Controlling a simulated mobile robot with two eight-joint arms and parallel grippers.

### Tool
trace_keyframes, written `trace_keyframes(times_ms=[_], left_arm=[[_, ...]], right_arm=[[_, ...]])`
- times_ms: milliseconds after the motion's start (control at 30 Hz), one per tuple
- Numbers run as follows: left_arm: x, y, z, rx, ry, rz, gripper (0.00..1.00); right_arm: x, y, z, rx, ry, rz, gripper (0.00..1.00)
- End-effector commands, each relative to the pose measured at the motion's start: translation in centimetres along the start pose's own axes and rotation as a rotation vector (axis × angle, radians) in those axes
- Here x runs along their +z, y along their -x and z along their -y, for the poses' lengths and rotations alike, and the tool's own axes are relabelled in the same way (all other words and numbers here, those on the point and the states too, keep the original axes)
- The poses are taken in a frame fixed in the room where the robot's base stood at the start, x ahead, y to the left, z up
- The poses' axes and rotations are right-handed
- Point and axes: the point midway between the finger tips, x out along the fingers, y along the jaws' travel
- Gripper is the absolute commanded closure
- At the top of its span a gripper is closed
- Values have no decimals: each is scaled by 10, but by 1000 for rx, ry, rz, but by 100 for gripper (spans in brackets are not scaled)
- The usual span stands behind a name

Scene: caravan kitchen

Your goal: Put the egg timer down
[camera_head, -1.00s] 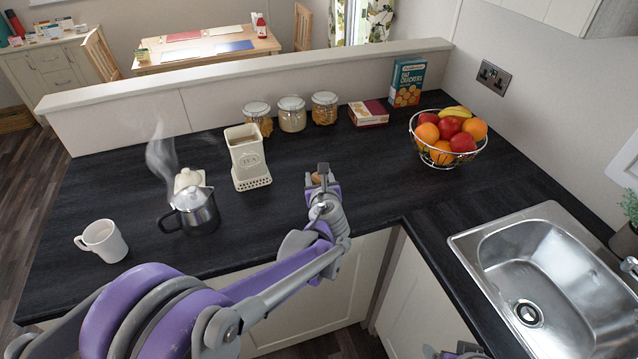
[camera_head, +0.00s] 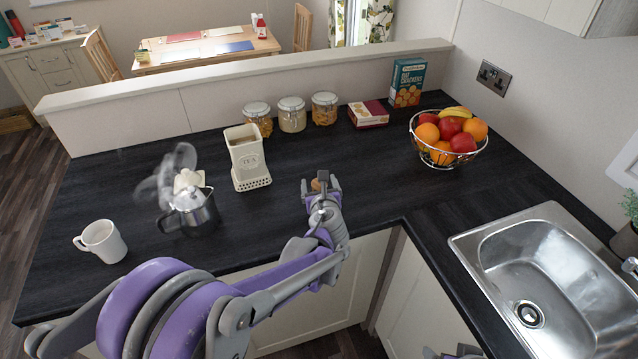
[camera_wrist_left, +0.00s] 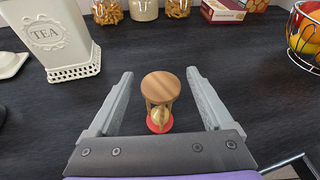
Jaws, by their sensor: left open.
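The egg timer (camera_wrist_left: 160,98) is a small hourglass with a wooden top and a red base. In the left wrist view it stands upright on the dark worktop, between the two fingers of my left gripper (camera_wrist_left: 160,100), with a gap on each side. In the head view only the top of the egg timer (camera_head: 317,185) shows between the fingertips. My left gripper (camera_head: 321,186) is open around it and not gripping it. My right gripper cannot be made out; only a bit of my right arm shows at the bottom edge of the head view.
A cream tea caddy (camera_head: 246,160) and a steaming metal coffee pot (camera_head: 192,210) stand to the left, with a white mug (camera_head: 101,241) beyond. Jars (camera_head: 291,115) line the back. A fruit bowl (camera_head: 447,140) and sink (camera_head: 540,275) are at right. The worktop around the timer is clear.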

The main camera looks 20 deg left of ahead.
Motion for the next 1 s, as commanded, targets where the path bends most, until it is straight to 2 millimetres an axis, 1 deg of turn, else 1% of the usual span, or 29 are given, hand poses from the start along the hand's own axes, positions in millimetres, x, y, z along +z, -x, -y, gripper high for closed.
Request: trace_keyframes(times_ms=[67, 167, 267, 500, 600, 733, 900, 967, 1000], left_arm=[[5, 1, 1, 0, 0, 1, 15], [3, 12, 1, -1, 0, -1, 15], [2, 30, 1, -2, -1, -1, 15], [2, 82, 1, -3, -2, -1, 15], [2, 99, 1, -2, -1, -1, 15], [2, 114, 1, -2, -1, 0, 15], [3, 121, 0, 0, 2, 0, 15], [2, 122, -4, 6, 30, -8, 15], [1, 124, -10, 16, 78, -22, 15]], right_arm=[[-4, 3, 0, 0, 0, -3, 14], [-1, 1, 0, 0, 0, -1, 14], [1, -1, 0, 0, 0, 1, 14], [4, -4, 0, 0, 0, 4, 14], [5, -4, 0, 0, 0, 4, 14], [5, -4, 0, 0, 0, 4, 14], [5, -4, 0, 0, 0, 5, 14], [5, -4, 0, 0, 0, 5, 14], [5, -4, 0, 0, 0, 5, 14]])
